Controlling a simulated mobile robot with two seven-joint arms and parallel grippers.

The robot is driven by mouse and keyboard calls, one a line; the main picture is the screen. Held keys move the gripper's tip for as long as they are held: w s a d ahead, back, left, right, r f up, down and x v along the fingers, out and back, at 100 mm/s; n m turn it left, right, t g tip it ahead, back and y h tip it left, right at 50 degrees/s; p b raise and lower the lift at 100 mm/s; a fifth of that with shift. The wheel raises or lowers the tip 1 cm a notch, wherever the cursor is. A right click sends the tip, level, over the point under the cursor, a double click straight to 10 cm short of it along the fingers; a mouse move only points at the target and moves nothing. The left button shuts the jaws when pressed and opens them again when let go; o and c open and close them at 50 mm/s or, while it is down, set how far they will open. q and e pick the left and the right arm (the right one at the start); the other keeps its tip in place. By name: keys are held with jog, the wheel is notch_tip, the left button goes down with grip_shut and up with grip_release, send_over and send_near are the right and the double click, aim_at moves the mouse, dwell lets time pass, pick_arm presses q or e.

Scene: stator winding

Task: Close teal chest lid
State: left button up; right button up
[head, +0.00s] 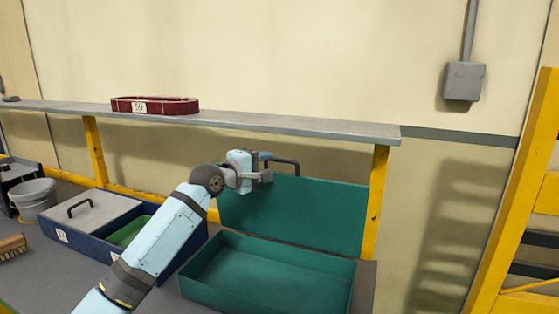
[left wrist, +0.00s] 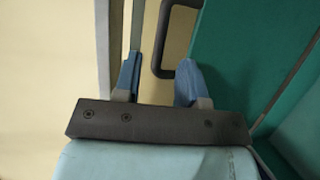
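The teal chest (head: 270,275) stands open on the grey table and looks empty inside. Its teal lid (head: 300,212) stands raised at the back, just in front of the shelf; it also shows in the left wrist view (left wrist: 240,50). A dark handle (head: 290,162) sticks up from the lid's top edge. My left gripper (head: 265,167) is at the handle's left end. In the left wrist view its blue fingers (left wrist: 158,68) are apart, with the handle (left wrist: 163,45) at or just beyond the fingertips. I cannot tell whether they touch it. My right gripper is not in view.
A yellow post (head: 376,200) stands right of the lid. A blue chest (head: 70,243) with a grey lid, a bucket (head: 34,198) and a brush (head: 12,245) are at the left.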

aim_at(278, 161)
pick_arm(q)
jog(key=x, duration=0.6)
jog(key=shift+c, duration=0.5)
grip_shut()
